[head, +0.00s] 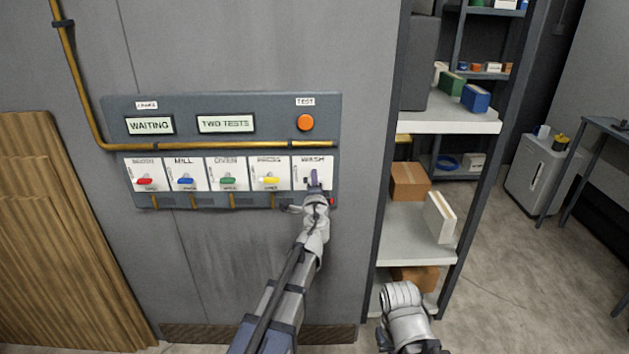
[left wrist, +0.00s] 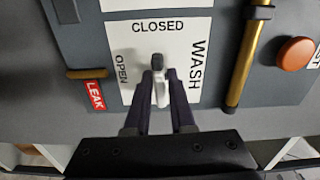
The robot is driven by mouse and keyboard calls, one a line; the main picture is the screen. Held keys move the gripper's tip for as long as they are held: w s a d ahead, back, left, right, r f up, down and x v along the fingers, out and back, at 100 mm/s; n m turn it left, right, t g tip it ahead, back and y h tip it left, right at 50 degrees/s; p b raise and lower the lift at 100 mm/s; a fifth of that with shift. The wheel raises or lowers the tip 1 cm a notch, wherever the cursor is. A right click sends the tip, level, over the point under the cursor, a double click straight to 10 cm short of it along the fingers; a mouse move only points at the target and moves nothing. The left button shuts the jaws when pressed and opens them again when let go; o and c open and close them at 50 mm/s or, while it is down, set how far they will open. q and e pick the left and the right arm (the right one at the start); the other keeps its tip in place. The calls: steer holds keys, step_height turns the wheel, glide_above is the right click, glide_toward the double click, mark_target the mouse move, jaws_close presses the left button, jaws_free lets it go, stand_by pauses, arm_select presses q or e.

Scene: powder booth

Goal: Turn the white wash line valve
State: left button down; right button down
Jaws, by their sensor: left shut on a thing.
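The white wash valve handle (left wrist: 162,92) sits on a white plate (left wrist: 120,35) marked CLOSED, OPEN and WASH. In the left wrist view the handle lies roughly up and down, in line with the word CLOSED. My left gripper (head: 314,180) is at the wash plate, rightmost in the row on the grey panel. Its two dark fingers (left wrist: 160,80) are shut on the handle, one on each side. In the head view the fingers and wrist hide most of the handle. My right gripper does not show; only part of that arm is at the lower right.
Red (head: 145,182), blue (head: 186,181), green (head: 229,182) and yellow (head: 269,181) valve handles line the panel (head: 270,104). An orange TEST button (head: 306,122) and a brass pipe (head: 230,146) are above. A red LEAK label (left wrist: 95,95) is beside the plate. Shelves (head: 420,245) stand right.

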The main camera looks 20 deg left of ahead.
arm_select(q)
steer(key=shift+m, duration=0.4)
steer(key=c, duration=0.9)
jaws_free()
steer(key=shift+s, duration=0.15)
steer(key=v, duration=0.7)
steer(key=shift+s+d, duration=0.15)
steer(key=shift+s, duration=0.15)
